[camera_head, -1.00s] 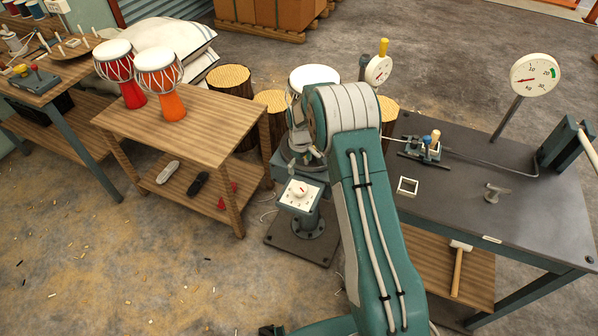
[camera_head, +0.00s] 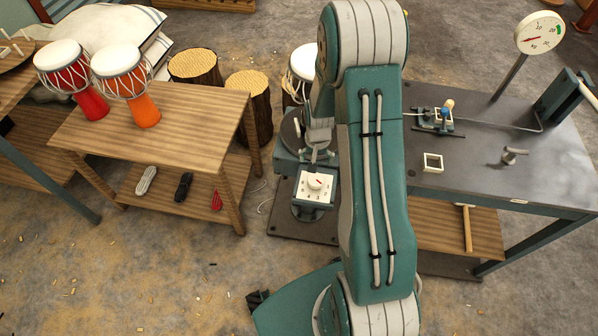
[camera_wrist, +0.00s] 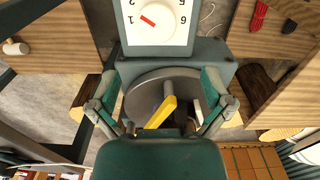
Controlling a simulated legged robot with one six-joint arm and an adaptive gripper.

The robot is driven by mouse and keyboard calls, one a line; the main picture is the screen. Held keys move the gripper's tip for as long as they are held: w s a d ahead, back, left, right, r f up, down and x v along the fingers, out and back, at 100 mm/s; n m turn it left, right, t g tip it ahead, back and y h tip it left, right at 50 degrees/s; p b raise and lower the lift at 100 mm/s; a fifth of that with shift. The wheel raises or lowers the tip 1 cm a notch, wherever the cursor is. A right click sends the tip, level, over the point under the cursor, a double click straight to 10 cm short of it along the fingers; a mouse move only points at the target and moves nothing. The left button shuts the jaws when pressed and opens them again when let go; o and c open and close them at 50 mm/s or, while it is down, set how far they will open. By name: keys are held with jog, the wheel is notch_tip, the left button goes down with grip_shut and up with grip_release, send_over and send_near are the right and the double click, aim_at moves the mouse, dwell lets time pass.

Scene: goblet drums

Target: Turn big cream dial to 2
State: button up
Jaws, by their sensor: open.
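The big cream dial (camera_head: 315,183) is a round knob with a red pointer on a white numbered plate, atop a green-grey pedestal. It shows at the top edge of the wrist view (camera_wrist: 157,24), partly cut off. There its red mark slants to the upper left, and a 5 and a 6 show on the plate's right side. The dial lies apart from the fingers. My arm hides part of the stand in the head view.
A wooden table (camera_head: 185,110) with two drums stands left, with small items on its lower shelf. A dark workbench (camera_head: 480,175) with a gauge (camera_head: 540,33), a small white frame and a clamp stands right. Log stools (camera_head: 248,90) stand behind. Floor left of the pedestal is mostly clear.

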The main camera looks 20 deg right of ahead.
aim_at(316, 179)
jog(key=shift+m, duration=0.3)
jog(key=f, duration=0.2)
jog(key=d+f, duration=0.1)
jog(key=f, duration=0.1)
jog(key=shift+s+d, duration=0.1)
jog(key=shift+s, duration=0.1)
jog(key=f, duration=0.3)
jog(key=a+f, duration=0.1)
jog(key=f, duration=0.2)
jog(key=shift+a, duration=0.15)
jog(key=shift+f, duration=0.3)
jog(key=shift+d+f, duration=0.15)
jog(key=shift+d, duration=0.3)
jog(key=shift+a, duration=0.2)
jog(key=c, duration=1)
